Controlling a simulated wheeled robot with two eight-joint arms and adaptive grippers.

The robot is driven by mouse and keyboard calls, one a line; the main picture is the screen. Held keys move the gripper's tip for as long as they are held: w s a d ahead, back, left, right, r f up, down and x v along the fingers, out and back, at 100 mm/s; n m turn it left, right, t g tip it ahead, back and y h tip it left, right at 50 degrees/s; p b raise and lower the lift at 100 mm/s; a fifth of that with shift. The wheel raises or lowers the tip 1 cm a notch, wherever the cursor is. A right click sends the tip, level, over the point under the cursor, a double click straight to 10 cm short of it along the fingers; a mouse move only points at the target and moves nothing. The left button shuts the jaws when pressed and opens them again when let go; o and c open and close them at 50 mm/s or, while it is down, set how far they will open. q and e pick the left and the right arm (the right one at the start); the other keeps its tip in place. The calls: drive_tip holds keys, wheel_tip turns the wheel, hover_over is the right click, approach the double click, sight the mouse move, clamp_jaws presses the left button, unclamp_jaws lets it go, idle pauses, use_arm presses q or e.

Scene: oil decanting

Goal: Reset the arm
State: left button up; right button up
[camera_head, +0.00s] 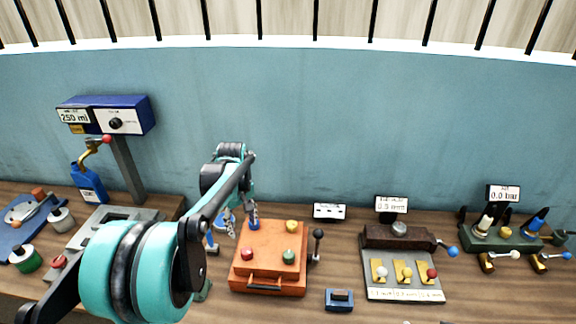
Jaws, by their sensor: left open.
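My left arm comes in from the lower left, rises in front of the bench and bends down at its wrist. My left gripper (222,234) is small in view and partly hidden behind my own arm; it is open, at the left edge of the orange box (270,265). I see nothing held in it. Whether it touches the box I cannot tell. The orange box has red, green and yellow knobs on top and a lever (317,245) on its right side. My right gripper is not in view.
A grey plate with yellow levers (405,285) and a green valve stand (500,240) are at right. A small blue box (339,300) sits in front. Bare wood lies between them.

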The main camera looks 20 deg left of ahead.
use_arm(q)
drive_tip(key=shift+d, duration=0.1)
drive_tip(key=s+d+f+m+t+b, duration=0.3)
drive_tip(key=s+d+m+b, duration=0.3)
drive_tip(key=s, duration=0.3)
drive_tip(key=s+d+f+m+t+b, duration=0.4)
drive_tip(key=s+d+f+m+b, duration=0.1)
drive_tip(key=s+d, duration=0.4)
drive_tip(key=shift+d+f+m+b, duration=0.25)
drive_tip(key=shift+f+m+b, duration=0.1)
drive_tip(key=shift+f+m, duration=0.35)
drive_tip(key=shift+s, duration=0.1)
idle(0.5)
